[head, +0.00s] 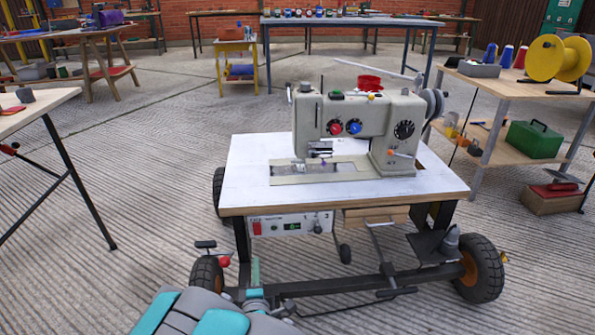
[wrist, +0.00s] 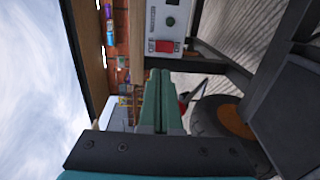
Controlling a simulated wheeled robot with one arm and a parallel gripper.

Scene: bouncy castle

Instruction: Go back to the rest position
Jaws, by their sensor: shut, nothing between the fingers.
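My gripper (wrist: 159,76) shows in the wrist view as two green fingers pressed together with nothing between them. In the head view its green fingers (head: 255,268) stand low at the front left of the sewing machine cart, below the control box. The control box (head: 290,224) hangs under the tabletop's front edge; its red switch (wrist: 168,47) shows just beyond my fingertips in the wrist view. I cannot tell the exact gap. The grey sewing machine (head: 365,128) stands on the white tabletop (head: 245,185).
Cart wheels (head: 206,274) and a dark lower frame bar (head: 350,284) are close to my arm. A wooden bench (head: 510,88) with a yellow spool (head: 556,58) stands right, and a table (head: 35,110) left. Open floor (head: 130,180) lies to the left of the cart.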

